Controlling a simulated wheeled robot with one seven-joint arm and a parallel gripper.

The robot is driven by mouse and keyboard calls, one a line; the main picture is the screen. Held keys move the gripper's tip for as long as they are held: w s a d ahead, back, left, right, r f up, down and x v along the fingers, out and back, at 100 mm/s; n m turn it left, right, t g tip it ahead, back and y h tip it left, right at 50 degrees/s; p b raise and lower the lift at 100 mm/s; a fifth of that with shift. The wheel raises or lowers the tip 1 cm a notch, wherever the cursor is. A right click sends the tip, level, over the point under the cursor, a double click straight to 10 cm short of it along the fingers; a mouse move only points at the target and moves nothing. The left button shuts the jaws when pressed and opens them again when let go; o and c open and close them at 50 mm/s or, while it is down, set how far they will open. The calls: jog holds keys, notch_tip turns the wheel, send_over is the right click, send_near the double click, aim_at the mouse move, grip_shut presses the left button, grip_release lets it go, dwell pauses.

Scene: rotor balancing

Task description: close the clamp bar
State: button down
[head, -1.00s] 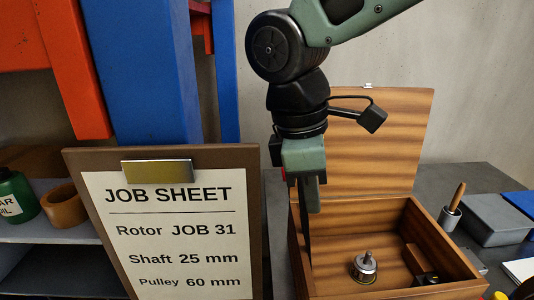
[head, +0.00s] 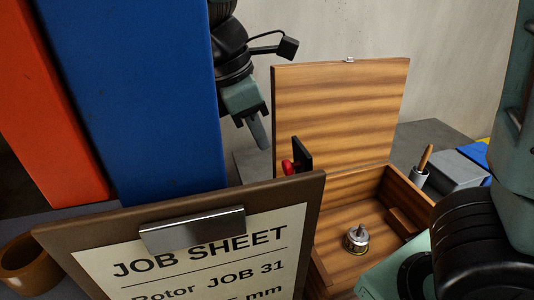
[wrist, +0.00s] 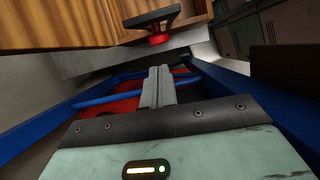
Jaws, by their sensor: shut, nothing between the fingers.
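A black plate with a red knob (head: 289,167), which may be the clamp bar, stands upright in front of the open box lid in the head view. The black piece (wrist: 151,19) also shows at the top of the wrist view, with its red knob below it. My gripper (head: 259,137) points down, left of the black piece and apart from it, partly behind the blue column. In the wrist view my gripper's fingers (wrist: 158,75) are together and hold nothing. What the black piece is mounted on is hidden.
A wooden box (head: 400,189) stands open with a small metal part (head: 357,238) inside. The job sheet clipboard (head: 180,195) blocks the front. A blue column (head: 125,100) rises at left. A grey box (head: 456,170) and a wooden-handled tool (head: 424,160) stand at right.

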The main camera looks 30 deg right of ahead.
jog(key=p+x, duration=0.1)
jog(key=x, duration=0.5)
jog(key=shift+d, duration=0.1)
